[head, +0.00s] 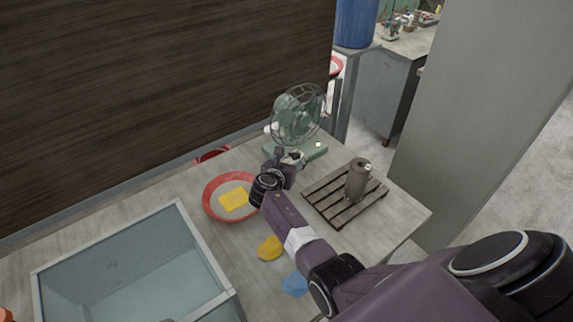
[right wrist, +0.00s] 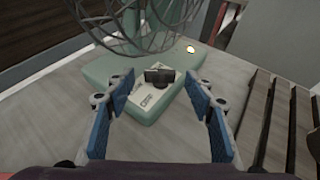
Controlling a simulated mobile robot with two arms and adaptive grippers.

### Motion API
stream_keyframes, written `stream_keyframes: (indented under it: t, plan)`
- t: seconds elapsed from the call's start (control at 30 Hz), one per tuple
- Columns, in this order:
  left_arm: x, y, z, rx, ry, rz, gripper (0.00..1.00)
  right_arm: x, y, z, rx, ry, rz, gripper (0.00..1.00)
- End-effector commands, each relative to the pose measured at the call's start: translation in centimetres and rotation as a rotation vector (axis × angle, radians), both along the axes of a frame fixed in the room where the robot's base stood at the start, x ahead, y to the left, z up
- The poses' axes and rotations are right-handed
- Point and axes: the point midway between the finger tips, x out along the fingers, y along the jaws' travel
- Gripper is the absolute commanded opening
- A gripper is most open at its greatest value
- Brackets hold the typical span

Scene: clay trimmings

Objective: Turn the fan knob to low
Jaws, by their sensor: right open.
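The green fan (head: 297,115) stands at the back of the table, its round wire cage above a pale green base (head: 312,152). In the right wrist view the base (right wrist: 110,75) has a white label plate with "OFF" lettering and a dark knob (right wrist: 159,77) on it. My right gripper (head: 290,157) is at the fan base. In the right wrist view its blue-padded fingers (right wrist: 160,105) are spread on either side of the knob's line, with the knob a little ahead and apart from them. Which setting the knob points at is too small to tell. My left gripper is not in view.
A red basin (head: 208,205) with a yellow sponge (head: 233,200) lies left of my arm. A slatted wooden rack (head: 325,207) with a grey-brown cylinder (head: 357,181) stands to the right. A glass-walled tank (head: 130,262) and yellow and blue cloths (head: 270,247) are nearer.

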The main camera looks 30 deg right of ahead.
Motion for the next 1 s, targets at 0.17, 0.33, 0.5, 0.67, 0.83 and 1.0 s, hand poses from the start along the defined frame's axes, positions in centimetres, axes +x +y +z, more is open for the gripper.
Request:
stream_keyframes:
  t: [0.17,0.33,0.5,0.67,0.83,1.0]
  plan:
    - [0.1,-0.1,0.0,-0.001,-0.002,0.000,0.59,-1.4,1.7,0.7,0.004,0.000,0.001,0.49]
    - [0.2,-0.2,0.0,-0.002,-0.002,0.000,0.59,-3.2,3.8,1.8,0.004,0.000,0.001,0.49]
    - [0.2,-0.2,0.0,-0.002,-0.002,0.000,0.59,-4.9,5.9,3.0,0.005,-0.001,0.002,0.49]
    - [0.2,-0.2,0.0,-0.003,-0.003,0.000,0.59,-6.0,7.3,3.7,0.003,0.001,0.001,0.49]
    - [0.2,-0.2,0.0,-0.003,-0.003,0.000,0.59,-6.6,7.9,4.1,0.002,0.000,0.001,0.49]
    - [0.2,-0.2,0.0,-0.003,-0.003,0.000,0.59,-6.6,8.0,4.2,0.002,0.001,0.000,0.49]
